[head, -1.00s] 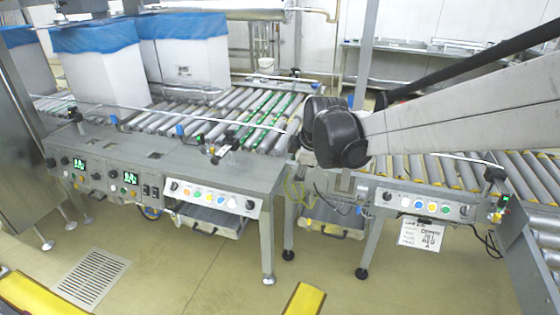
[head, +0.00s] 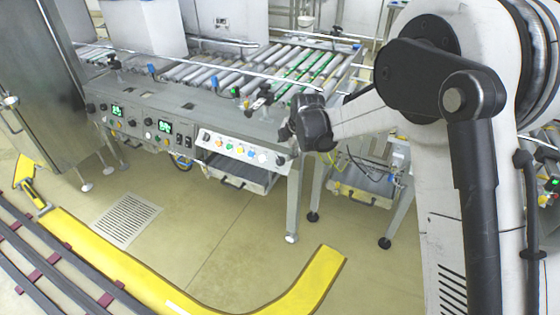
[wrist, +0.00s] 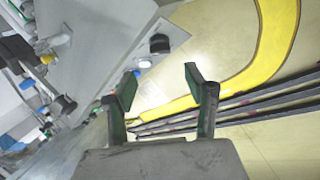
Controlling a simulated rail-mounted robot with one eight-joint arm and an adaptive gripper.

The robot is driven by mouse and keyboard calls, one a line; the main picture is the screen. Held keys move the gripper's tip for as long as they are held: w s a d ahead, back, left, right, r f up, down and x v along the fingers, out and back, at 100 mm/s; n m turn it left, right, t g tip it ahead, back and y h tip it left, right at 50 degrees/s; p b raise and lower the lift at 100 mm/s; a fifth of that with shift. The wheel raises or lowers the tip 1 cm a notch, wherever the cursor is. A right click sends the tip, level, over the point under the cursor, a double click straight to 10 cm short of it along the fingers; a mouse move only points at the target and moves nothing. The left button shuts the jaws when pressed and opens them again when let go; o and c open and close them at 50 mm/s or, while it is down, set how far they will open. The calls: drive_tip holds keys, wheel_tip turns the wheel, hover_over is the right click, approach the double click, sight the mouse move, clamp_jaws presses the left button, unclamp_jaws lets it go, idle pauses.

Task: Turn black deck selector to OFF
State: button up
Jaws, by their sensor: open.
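The white control panel (head: 232,148) on the near side of the left conveyor carries a black knob at its left end (head: 206,136) and a black knob at its right end (head: 280,160). Coloured buttons sit between them. I cannot read which knob is the deck selector. My gripper (wrist: 160,82) is open and empty, its two fingers apart. In the wrist view, a black knob (wrist: 160,44) on a pale panel lies beyond the fingertips, apart from them. In the head view, the dark end of my arm is beside the panel's right end; the fingertips are not clear.
A grey housing (head: 150,100) with green displays and more knobs adjoins the panel. A roller conveyor (head: 210,75) lies behind. A steel cabinet (head: 40,90) stands left. Yellow floor edging (head: 130,270) and dark rails (head: 60,262) run in front. The floor between is open.

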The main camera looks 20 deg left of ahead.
sight(279, 160)
drive_tip(key=b+x, duration=0.2)
drive_tip(key=x, duration=0.7)
drive_tip(key=shift+w+a+f, duration=0.1)
drive_tip(key=shift+w+f, duration=0.05)
drive_tip(key=shift+f, duration=0.15)
drive_tip(key=shift+c, duration=0.5)
drive_tip(key=c, duration=1)
drive_tip(key=shift+c, duration=0.2)
drive_tip(key=shift+m, duration=0.3)
drive_tip(key=m+t+y+b, duration=0.1)
drive_tip(key=m+t+b, duration=0.1)
drive_tip(key=m, duration=0.1)
drive_tip(key=shift+f, duration=0.2)
drive_tip(key=shift+s+m+t+y+b, duration=0.15)
drive_tip(key=shift+m+t+b, duration=0.35)
drive_tip(key=shift+m, duration=0.6)
drive_tip(key=shift+s+m+t+y+b, duration=0.1)
drive_tip(key=shift+m+t+y+b, duration=0.3)
drive_tip(key=shift+m, duration=0.7)
